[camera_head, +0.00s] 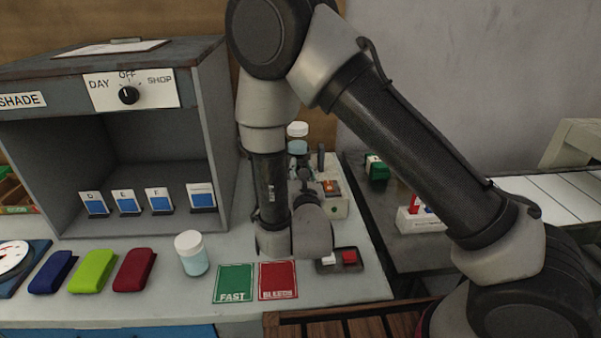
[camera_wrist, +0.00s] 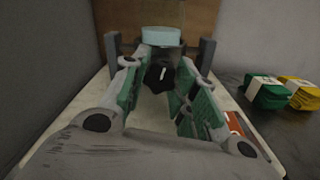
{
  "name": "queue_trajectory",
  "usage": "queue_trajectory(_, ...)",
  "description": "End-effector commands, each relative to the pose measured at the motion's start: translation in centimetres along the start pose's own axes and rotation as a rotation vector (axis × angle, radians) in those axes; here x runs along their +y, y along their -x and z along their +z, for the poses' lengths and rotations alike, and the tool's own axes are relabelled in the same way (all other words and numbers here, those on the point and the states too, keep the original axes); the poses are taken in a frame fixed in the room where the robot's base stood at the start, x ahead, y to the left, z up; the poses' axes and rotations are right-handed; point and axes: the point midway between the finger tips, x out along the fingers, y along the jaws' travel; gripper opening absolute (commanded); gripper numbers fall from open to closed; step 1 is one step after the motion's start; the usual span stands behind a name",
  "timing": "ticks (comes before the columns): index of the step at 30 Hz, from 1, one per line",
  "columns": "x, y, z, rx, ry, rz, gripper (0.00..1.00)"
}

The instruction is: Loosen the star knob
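The star knob (camera_wrist: 159,77) is black with a white mark, and it shows in the wrist view under a pale blue-capped clear part. My gripper (camera_wrist: 166,64) has its fingers parted with green pads, one on either side of the knob. A gap shows between the pads below the knob. I cannot tell whether the pads touch it. In the head view my gripper (camera_head: 303,175) reaches away from me to the stand at the back of the bench, with the pale blue and white jar part (camera_head: 298,141) just beyond. The knob is hidden there.
A grey light booth (camera_head: 216,140) stands close on the left. A dark side table (camera_head: 409,252) is on the right.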

Motion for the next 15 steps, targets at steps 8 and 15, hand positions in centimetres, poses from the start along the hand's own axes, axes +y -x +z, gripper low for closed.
queue_trajectory(8, 0.00, 0.01, -0.01, 0.000, 0.000, 0.000, 0.51)
queue_trajectory(15, 0.05, 0.68, -0.05, 0.001, 0.000, 0.001, 0.51)
